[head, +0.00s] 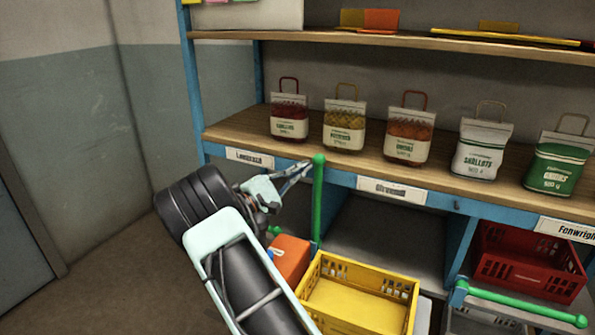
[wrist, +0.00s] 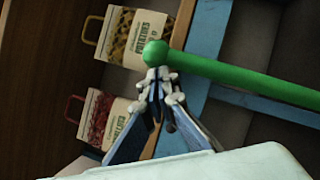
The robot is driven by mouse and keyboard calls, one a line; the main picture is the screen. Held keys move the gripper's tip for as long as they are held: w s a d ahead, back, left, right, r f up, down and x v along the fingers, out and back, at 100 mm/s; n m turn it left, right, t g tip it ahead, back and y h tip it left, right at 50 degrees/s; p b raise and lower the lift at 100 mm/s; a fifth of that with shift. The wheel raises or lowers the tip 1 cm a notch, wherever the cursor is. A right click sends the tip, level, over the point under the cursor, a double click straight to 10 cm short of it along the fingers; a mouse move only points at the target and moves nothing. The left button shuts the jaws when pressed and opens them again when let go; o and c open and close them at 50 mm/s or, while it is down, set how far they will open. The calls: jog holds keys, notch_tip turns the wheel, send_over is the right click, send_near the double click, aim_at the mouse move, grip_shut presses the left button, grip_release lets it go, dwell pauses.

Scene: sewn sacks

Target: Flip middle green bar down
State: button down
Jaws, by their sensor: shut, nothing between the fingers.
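A green bar (head: 318,205) stands upright at the front of the shelf unit, with a round knob on its top end. In the wrist view the green bar (wrist: 240,77) runs from its knob toward the right edge. My gripper (head: 304,166) is shut and empty, just left of the knob. In the wrist view my gripper's fingertips (wrist: 160,76) are right by the knob; I cannot tell whether they touch it. Another green bar (head: 525,305) lies roughly level at the lower right, in front of the red crate's bay.
Several sacks, including a shallots sack (head: 483,147), stand on the wooden shelf (head: 235,130). A yellow crate (head: 362,292) and an orange box (head: 290,258) sit low near my arm. A red crate (head: 530,262) is at the right. The bay behind the yellow crate looks empty.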

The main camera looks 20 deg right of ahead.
jog(key=shift+m+g, duration=0.4)
jog(key=shift+m, duration=0.4)
jog(key=shift+s+d+b, duration=0.3)
jog(key=shift+s+d, duration=1.1)
jog(key=shift+s, duration=0.05)
jog(key=shift+a, duration=0.1)
jog(key=b, duration=0.1)
send_near(316, 171)
jog(key=a, duration=0.4)
jog(key=shift+s+a, duration=0.2)
jog(key=shift+r, duration=0.1)
